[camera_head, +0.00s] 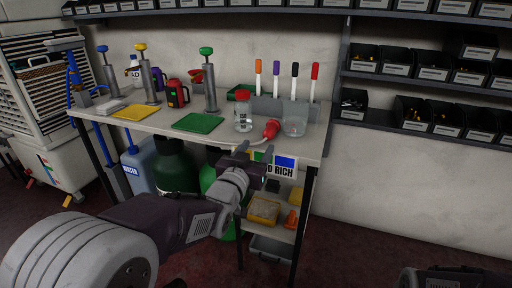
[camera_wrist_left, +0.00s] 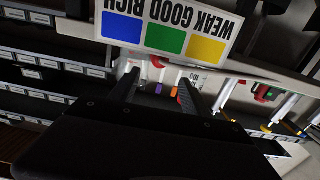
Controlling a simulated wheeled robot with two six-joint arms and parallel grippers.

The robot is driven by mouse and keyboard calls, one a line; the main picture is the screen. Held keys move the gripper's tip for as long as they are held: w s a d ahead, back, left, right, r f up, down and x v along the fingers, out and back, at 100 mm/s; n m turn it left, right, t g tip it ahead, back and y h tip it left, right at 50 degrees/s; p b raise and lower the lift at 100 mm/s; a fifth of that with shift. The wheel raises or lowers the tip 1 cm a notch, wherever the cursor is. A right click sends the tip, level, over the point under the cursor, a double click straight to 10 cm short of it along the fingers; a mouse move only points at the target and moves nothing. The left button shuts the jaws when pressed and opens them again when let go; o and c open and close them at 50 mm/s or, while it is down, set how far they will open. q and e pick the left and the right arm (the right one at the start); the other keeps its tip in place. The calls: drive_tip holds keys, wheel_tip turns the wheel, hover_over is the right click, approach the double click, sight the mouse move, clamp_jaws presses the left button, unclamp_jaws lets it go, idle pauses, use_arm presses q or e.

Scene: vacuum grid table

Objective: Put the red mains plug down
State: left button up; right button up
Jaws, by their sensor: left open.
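The red mains plug (camera_head: 271,129) lies near the front edge of the table (camera_head: 165,122), between two clear glass vessels, with a pale cable running from it to the left. My left gripper (camera_head: 255,152) is open and empty, just in front of the table edge and a little below the plug, apart from it. In the left wrist view the two spread fingers of the left gripper (camera_wrist_left: 158,95) have no object held between them; I cannot make out the plug there for certain. My right gripper is not visible; only part of my right arm shows at bottom right.
A clear jar with a red lid (camera_head: 243,114) and a glass beaker (camera_head: 295,120) flank the plug. A colour-patch sign (camera_head: 285,165) hangs on the table front. Coloured markers (camera_head: 276,75) stand behind. Green (camera_head: 198,122) and yellow (camera_head: 135,112) mats lie to the left.

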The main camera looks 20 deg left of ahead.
use_arm(q)
drive_tip(key=shift+s, duration=0.15)
drive_tip(key=shift+f, duration=0.1)
drive_tip(key=s+f+g, duration=0.5)
drive_tip(key=f, duration=0.6)
drive_tip(key=s+f+g, duration=0.5)
drive_tip(key=f+g, duration=0.1)
drive_tip(key=f, duration=0.6)
drive_tip(key=s+f+g, duration=0.2)
drive_tip(key=s+g, duration=0.1)
drive_tip(key=s, duration=0.3)
drive_tip(key=s+d+f+g, duration=0.1)
drive_tip(key=s+f+g, duration=0.1)
drive_tip(key=s, duration=0.4)
drive_tip(key=shift+s+f+g, duration=0.15)
drive_tip(key=shift+f+g, duration=0.25)
drive_tip(key=shift+f, duration=0.35)
drive_tip(key=shift+r, duration=0.1)
